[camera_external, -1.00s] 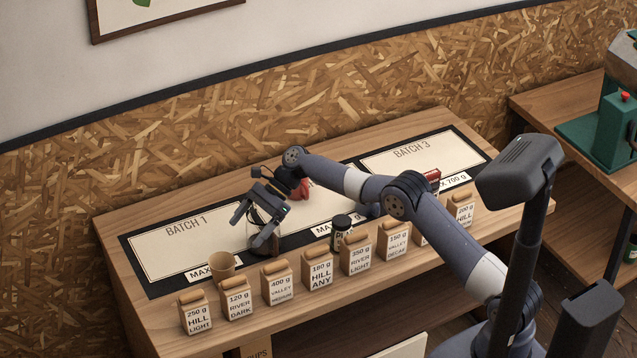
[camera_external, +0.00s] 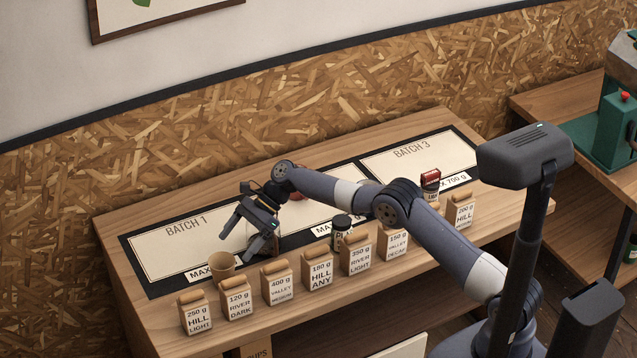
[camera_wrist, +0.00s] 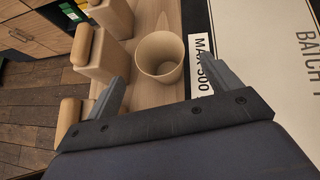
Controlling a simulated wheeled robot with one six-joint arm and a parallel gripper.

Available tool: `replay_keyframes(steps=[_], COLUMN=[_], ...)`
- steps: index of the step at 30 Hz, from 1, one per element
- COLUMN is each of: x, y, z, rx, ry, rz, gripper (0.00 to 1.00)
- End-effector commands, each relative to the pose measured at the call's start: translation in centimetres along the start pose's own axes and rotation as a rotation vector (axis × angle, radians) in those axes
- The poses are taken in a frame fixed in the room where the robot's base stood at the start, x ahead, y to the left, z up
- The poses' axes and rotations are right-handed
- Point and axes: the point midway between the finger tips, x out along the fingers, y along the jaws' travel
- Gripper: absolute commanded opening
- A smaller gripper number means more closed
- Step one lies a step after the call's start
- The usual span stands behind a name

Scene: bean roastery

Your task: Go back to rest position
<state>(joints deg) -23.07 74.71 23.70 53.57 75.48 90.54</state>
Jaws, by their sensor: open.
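My gripper (camera_external: 247,233) is open and empty in the external view, held above the bench near the lower right part of the Batch 1 mat (camera_external: 165,248). A tan cup (camera_external: 222,265) stands on the bench just left of the gripper, apart from it. In the wrist view my gripper (camera_wrist: 172,85) shows both fingers spread wide. The cup (camera_wrist: 160,58) appears beyond and between them, empty inside. A glass vessel behind my gripper is mostly hidden.
A row of labelled bean bags (camera_external: 318,271) stands along the front edge of the bench (camera_external: 150,325). A dark jar (camera_external: 342,231) and a red-lidded jar (camera_external: 430,181) stand behind them. The Batch 3 mat (camera_external: 400,160) is mostly clear. A green machine (camera_external: 612,135) stands at far right.

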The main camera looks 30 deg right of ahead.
Motion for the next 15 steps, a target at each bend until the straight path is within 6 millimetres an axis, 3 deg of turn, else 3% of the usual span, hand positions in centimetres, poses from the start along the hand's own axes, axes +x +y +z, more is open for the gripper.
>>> replay_keyframes(steps=[9, 15], x=[6.3, 4.1], y=[0.1, -0.1], z=[-0.3, 2.1], rx=[0.001, -0.002], ry=[0.0, -0.002], rz=[0.001, -0.003], gripper=[0.84, 0.84])
